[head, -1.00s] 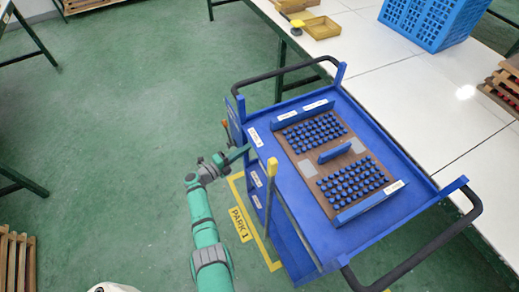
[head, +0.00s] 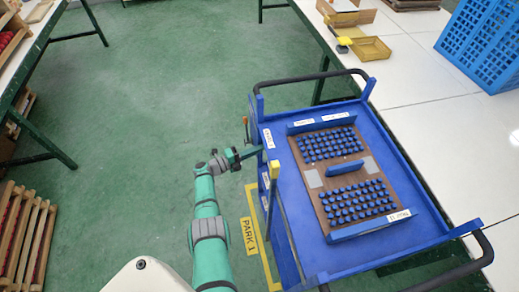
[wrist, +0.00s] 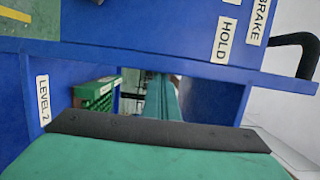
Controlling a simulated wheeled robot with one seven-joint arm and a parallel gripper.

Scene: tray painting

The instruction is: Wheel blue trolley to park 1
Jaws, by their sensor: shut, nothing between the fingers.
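The blue trolley (head: 425,215) stands beside the white table, with black handles at its far and near ends. A brown board with rows of blue pegs lies on its top. A yellow-outlined floor area marked PARK 1 (head: 250,237) shows along the trolley's left side; the trolley hides the rest. My gripper (head: 255,150) is shut and empty at the trolley's left side, near its far end; I cannot tell if it touches. The wrist view shows the trolley's blue side (wrist: 180,55) close up, with BRAKE, HOLD and LEVEL 2 labels.
The white table (head: 425,105) runs along the trolley's right, bearing a blue crate (head: 487,45) and a yellow tray (head: 371,48). Another table (head: 30,60) and a wooden crate (head: 25,235) are at left. Green floor (head: 160,100) between is clear.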

